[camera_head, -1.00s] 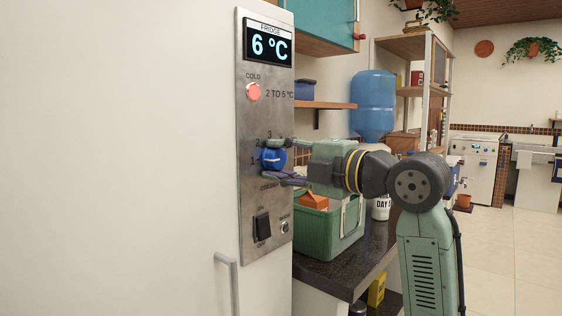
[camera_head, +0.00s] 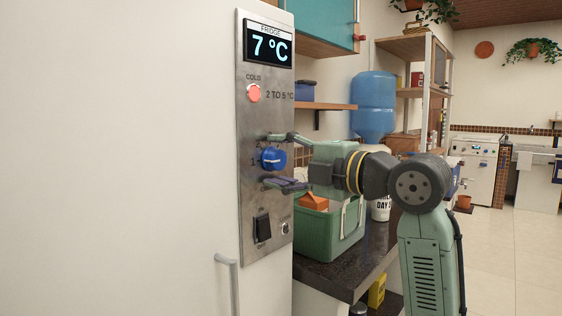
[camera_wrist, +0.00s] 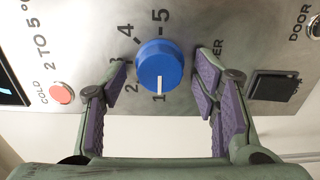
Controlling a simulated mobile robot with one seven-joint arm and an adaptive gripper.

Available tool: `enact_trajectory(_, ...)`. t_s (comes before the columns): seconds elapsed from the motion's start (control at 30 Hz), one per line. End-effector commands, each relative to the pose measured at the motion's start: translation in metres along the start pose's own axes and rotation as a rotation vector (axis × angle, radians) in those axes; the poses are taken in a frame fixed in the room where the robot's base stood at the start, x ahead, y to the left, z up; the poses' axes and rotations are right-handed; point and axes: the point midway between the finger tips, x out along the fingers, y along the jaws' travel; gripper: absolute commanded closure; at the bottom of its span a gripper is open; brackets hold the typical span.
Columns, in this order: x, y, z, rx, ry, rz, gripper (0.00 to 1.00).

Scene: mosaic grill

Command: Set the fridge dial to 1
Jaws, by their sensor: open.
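The blue fridge dial (camera_head: 273,158) is on the metal control panel (camera_head: 262,200). In the wrist view the dial (camera_wrist: 160,68) has a white pointer line that points at the 1 mark. My gripper (camera_head: 284,160) is open around the dial, one finger above it and one below in the head view. In the wrist view my gripper (camera_wrist: 155,90) shows purple finger pads on both sides of the dial, with a gap on each side. The display (camera_head: 268,46) reads 7 °C.
A red COLD light (camera_head: 254,93) is above the dial. A black rocker switch (camera_head: 262,227) is below it. A green crate (camera_head: 330,235) stands on the dark counter (camera_head: 340,272) beside the panel, below my arm.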

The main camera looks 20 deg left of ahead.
Motion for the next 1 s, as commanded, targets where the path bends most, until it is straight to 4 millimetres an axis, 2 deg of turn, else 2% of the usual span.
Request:
enact_trajectory(0.17, -0.021, 0.000, 0.001, 0.000, -0.004, 0.002, 0.45)
enact_trajectory(0.4, -0.073, 0.000, 0.001, 0.000, -0.005, 0.002, 0.45)
enact_trajectory(0.6, -0.105, 0.000, 0.001, 0.000, -0.002, 0.000, 0.45)
enact_trajectory(0.77, -0.118, 0.000, 0.000, 0.000, -0.001, 0.001, 0.45)
enact_trajectory(1.0, -0.119, 0.000, 0.000, 0.000, 0.000, 0.000, 0.45)
